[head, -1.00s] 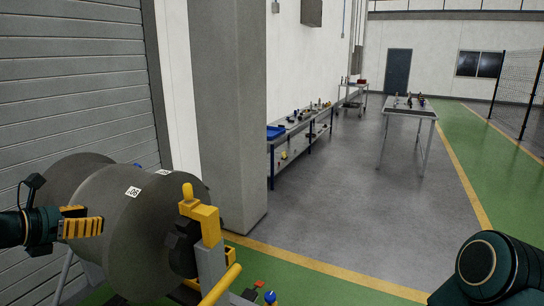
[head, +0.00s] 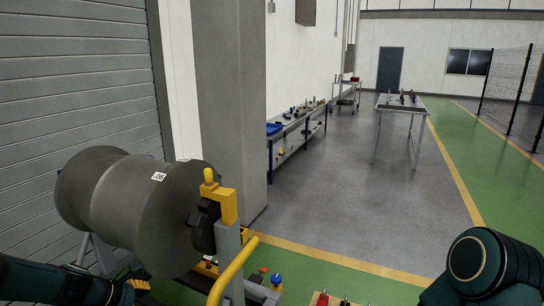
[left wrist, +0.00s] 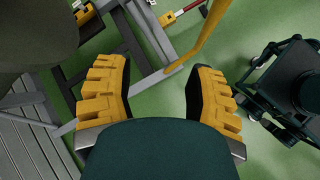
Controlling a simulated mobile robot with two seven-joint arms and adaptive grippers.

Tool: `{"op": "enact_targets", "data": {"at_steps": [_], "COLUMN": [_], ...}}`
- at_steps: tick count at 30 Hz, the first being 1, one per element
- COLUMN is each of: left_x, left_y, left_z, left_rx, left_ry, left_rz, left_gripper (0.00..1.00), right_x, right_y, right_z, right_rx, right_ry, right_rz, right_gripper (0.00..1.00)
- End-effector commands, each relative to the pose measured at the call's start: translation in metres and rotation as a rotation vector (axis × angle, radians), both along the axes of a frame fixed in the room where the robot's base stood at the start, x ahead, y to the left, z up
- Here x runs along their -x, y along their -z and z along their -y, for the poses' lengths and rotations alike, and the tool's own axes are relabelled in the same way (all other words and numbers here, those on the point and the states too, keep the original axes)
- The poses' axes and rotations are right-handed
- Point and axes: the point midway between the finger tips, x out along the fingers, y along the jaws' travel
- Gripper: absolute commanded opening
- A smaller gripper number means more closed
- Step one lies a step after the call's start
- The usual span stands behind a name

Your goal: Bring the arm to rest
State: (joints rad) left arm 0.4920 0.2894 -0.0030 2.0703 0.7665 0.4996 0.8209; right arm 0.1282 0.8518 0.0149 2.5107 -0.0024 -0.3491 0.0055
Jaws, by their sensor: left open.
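My left arm comes in at the lower left of the head view. Only a yellow bit of my left gripper (head: 139,284) shows there, low in front of the grey spool. In the left wrist view its two yellow ribbed fingers (left wrist: 160,95) stand wide apart with nothing between them. Beyond them are a grey stand frame and the green floor. A dark rounded link of my right arm (head: 485,262) shows at the lower right of the head view. My right gripper is not in view.
A large grey spool (head: 140,205) rests on a stand with a yellow handle (head: 232,268). A grey pillar (head: 228,110) stands behind it. A workbench (head: 291,140) runs along the wall, and a table (head: 401,105) stands further right. The floor between is clear.

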Motion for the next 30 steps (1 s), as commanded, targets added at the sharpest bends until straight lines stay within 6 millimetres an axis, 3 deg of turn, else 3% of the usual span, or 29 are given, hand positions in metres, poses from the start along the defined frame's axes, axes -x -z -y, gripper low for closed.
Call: {"op": "enact_targets", "data": {"at_steps": [1, 6, 9, 12, 15, 19, 30], "left_x": [0.01, 0.053, 0.085, 0.118, 0.143, 0.162, 0.166], "left_y": [0.032, 0.12, 0.161, 0.188, 0.202, 0.209, 0.21], "left_z": [0.023, 0.092, 0.134, 0.172, 0.2, 0.221, 0.225], "left_rx": [-0.069, -0.333, -0.466, -0.56, -0.614, -0.645, -0.651], "left_ry": [0.119, 0.609, 0.952, 1.267, 1.495, 1.653, 1.687], "left_rz": [-0.027, -0.017, 0.057, 0.175, 0.299, 0.409, 0.436], "left_gripper": [0.55, 0.55, 0.55, 0.55, 0.55, 0.55, 0.55], "right_x": [0.001, 0.001, 0.0, 0.0, 0.001, 0.001, 0.001], "right_y": [-0.001, -0.001, -0.001, -0.001, -0.001, -0.001, -0.001], "right_z": [0.0, -0.001, -0.001, -0.001, -0.001, -0.001, -0.001], "right_rx": [-0.001, -0.001, -0.001, -0.001, -0.001, -0.001, -0.001], "right_ry": [-0.001, -0.002, -0.001, -0.001, -0.001, -0.001, -0.001], "right_rz": [0.0, 0.0, 0.0, 0.0, 0.0, 0.0, 0.0], "right_gripper": [0.56, 0.56, 0.56, 0.56, 0.56, 0.56, 0.56]}}
